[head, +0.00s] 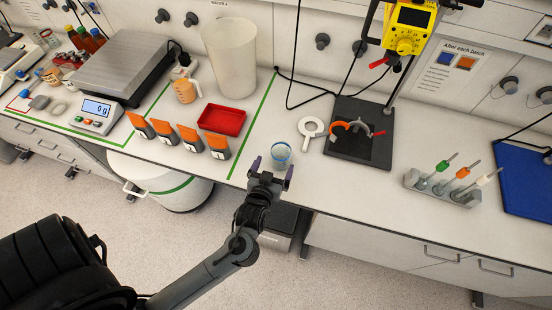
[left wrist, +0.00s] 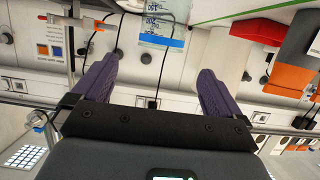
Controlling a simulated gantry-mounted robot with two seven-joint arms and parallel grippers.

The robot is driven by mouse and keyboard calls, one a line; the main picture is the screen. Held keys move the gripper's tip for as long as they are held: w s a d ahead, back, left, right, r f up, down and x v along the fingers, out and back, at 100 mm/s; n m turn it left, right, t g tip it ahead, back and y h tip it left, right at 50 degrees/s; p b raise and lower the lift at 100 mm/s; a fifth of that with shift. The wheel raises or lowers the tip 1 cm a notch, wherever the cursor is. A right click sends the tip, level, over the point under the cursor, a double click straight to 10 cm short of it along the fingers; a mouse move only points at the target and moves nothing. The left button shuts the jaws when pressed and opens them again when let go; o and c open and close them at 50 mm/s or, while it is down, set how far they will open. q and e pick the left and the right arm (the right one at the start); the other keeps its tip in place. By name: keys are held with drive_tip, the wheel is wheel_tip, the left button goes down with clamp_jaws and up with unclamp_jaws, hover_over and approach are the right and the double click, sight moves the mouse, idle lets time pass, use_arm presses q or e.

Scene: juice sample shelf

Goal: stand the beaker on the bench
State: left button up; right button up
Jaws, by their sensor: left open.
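A small clear beaker (head: 281,152) with blue showing in it stands on the bench (head: 330,185) near its front edge. My right gripper is not in view.
A red tray (head: 222,119) and several orange-labelled holders (head: 190,138) stand left. A rack (head: 440,190) is farther right. Bench between stand and rack is clear.

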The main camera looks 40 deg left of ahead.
use_arm(q)
drive_tip(key=s+d+m+g+h, duration=0.3)
drive_tip(key=s+g, duration=0.1)
drive_tip(key=s, duration=0.4)
drive_tip(key=s+d+m+g+h, duration=0.3)
drive_tip(key=s+d+m+g, duration=0.1)
drive_tip(key=s, duration=0.5)
drive_tip(key=shift+s+f+g+h, duration=0.15)
drive_tip(key=shift+f+g+h, duration=0.2)
drive_tip(key=shift+g, duration=0.45)
drive_tip(key=shift+r, duration=0.1)
wheel_tip(320, 180, up, 18)
drive_tip(key=p, duration=1.8)
